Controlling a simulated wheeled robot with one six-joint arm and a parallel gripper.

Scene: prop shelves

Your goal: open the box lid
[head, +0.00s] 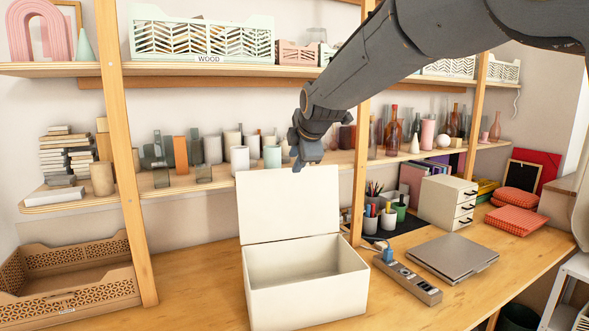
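A cream box (310,290) stands on the wooden table in the lower middle of the head view. Its lid (289,203) is raised, standing nearly upright along the back edge, and the empty inside of the box shows. My gripper (303,163) is at the lid's top edge, reaching in from the upper right. It is dark and small here, so I cannot tell whether its fingers are open or shut, or whether they touch the lid.
A perforated wooden crate (70,285) is at the left. A power strip (407,280) and grey laptop-like slabs (453,257) lie right of the box. Pen cups (388,217) and a white drawer unit (447,202) stand behind. Shelves with vases and cups run along the wall.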

